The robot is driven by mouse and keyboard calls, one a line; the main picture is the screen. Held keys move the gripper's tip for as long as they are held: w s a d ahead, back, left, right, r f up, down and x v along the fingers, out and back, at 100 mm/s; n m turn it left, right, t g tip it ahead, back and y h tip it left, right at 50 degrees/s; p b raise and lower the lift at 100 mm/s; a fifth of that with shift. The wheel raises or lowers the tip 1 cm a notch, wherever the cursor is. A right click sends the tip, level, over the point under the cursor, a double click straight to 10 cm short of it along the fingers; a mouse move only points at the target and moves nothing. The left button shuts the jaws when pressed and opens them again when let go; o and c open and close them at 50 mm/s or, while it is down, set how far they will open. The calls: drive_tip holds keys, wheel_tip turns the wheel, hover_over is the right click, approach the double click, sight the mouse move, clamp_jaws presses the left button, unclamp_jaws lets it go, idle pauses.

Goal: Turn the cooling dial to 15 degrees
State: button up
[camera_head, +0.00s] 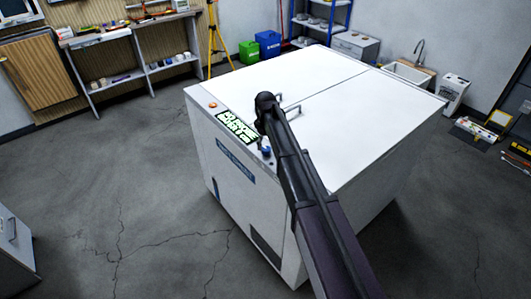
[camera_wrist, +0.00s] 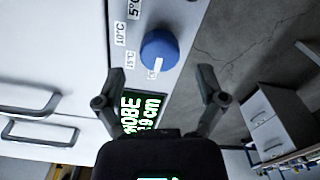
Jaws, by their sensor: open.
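The cooling dial is a round blue knob (camera_wrist: 160,47) on the white panel in the wrist view. It also shows as a small blue spot (camera_head: 266,150) on the front top edge of the white chest in the head view. White labels around it read 5°C, 10°C and 15°C; another label below it is too small to read. A white mark on the knob faces down in the picture, toward that lower label. My gripper (camera_wrist: 160,78) is open, its two fingers apart and empty. The knob lies ahead of the fingertips, in line with the gap, and appears untouched.
A display with green text (camera_wrist: 142,108) lies beside the dial. The chest (camera_head: 335,85) has metal lid handles (camera_head: 290,110) near the dial, and an orange button (camera_head: 212,105) sits at its left corner. A grey cabinet (camera_wrist: 272,120) stands on the floor beyond. Open floor surrounds the chest.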

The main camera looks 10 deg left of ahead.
drive_tip(key=shift+f+b, duration=1.15)
drive_tip(key=shift+f, duration=0.25)
drive_tip(key=c, duration=1.1)
